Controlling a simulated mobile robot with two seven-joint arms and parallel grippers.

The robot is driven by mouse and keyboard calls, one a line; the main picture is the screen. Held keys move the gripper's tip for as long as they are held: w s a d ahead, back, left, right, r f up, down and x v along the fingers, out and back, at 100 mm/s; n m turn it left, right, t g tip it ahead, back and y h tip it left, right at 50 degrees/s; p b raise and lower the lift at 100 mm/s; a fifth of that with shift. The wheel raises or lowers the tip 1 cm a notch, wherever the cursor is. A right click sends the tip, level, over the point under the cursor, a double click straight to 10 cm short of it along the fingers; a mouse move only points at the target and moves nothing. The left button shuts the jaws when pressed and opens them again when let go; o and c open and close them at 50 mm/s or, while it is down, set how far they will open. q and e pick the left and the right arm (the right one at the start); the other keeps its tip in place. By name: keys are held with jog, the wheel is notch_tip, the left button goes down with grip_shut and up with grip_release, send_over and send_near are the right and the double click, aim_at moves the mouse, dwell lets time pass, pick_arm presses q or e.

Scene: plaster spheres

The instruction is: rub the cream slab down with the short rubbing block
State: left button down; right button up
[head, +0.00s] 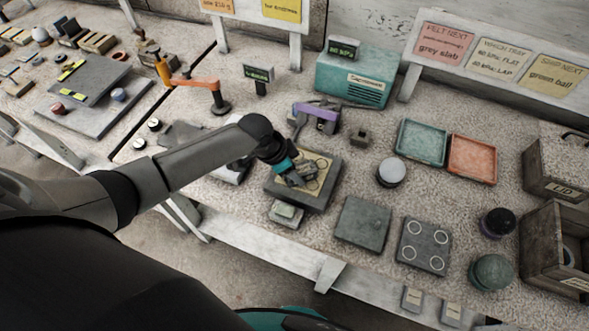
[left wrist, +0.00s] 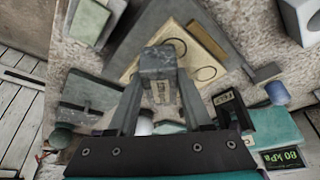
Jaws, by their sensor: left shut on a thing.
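The cream slab (head: 325,162) lies on a dark grey base (head: 318,202) on the bench, with dark rings marked on its face. It also shows in the left wrist view (left wrist: 187,68). My left gripper (head: 295,174) is over the slab, its fingers pointing down at it. I cannot tell whether the block touches the slab. The block and fingers hide part of the slab. My right gripper is not in view.
A green-topped block (head: 286,212) sits in front of the base. A purple-topped bracket (head: 318,112) and a teal machine (head: 352,80) stand behind. Grey-green plate (head: 362,224), ringed plate (head: 424,246) and teal and orange trays (head: 421,143) lie to the right.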

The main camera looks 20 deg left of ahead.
pick_arm(q)
jog(key=shift+w+d+r+p, duration=0.3)
jog(key=shift+w+d+r, duration=0.4)
jog(key=shift+w+d, duration=0.1)
jog(key=shift+s, duration=0.1)
jog(key=shift+w+a+f+b, duration=0.2)
jog(key=shift+w+a+b, duration=0.65)
jog(key=shift+w+a, duration=0.2)
jog(key=shift+w+a+r, duration=0.1)
jog(key=shift+w+a, duration=0.15)
jog(key=shift+w, duration=0.05)
jog(key=shift+f+b, duration=0.6)
jog(key=shift+d, duration=0.1)
